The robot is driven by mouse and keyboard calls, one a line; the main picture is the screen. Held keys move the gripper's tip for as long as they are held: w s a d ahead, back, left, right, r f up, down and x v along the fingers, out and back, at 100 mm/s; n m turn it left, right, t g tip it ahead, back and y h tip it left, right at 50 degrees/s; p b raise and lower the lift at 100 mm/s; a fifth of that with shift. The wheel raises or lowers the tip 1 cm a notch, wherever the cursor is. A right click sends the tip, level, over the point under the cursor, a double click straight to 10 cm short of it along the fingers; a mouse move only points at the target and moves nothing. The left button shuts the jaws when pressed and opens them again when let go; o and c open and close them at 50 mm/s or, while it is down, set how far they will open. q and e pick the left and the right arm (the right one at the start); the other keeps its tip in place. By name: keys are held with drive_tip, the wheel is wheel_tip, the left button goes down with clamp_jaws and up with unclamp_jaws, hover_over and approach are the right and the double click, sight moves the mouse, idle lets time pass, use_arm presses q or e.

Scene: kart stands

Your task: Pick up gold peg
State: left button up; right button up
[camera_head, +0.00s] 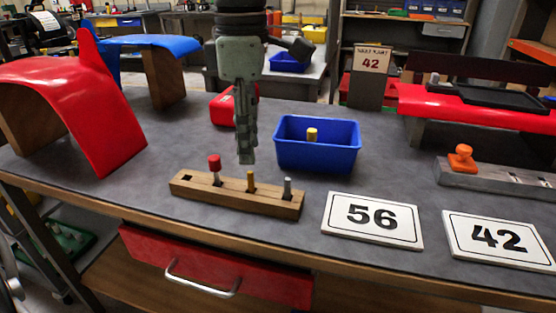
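A wooden block (225,196) lies on the grey bench top and holds a red-topped peg (215,168), a gold peg (251,182) and a silver peg (287,189) upright in a row. Its leftmost square hole is empty. Another gold peg (312,135) shows inside the blue bin (318,160). My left gripper (246,158) points down just above and behind the gold peg in the block, apart from it as far as I can see. Its fingers overlap from this side, so their opening is hidden. My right gripper is not in view.
Number cards 56 (372,238) and 42 (498,262) lie at the front right. A grey rail with an orange knob (461,157) is at right. A large red curved panel (85,105) stands at left. A red object (222,108) lies behind my gripper.

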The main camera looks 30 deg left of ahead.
sight(251, 172)
use_arm(q)
drive_tip(key=shift+w+a+f, duration=0.1)
drive_tip(key=shift+w+f, duration=0.05)
drive_tip(key=shift+f, duration=1.45)
drive_tip(key=f, duration=0.4)
drive_tip(key=shift+w+a+f+p, duration=0.15)
drive_tip(key=shift+w+a+p, duration=0.05)
drive_tip(key=shift+p, duration=0.1)
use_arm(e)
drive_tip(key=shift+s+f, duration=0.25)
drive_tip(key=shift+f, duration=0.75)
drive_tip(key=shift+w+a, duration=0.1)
use_arm(q)
clamp_jaws()
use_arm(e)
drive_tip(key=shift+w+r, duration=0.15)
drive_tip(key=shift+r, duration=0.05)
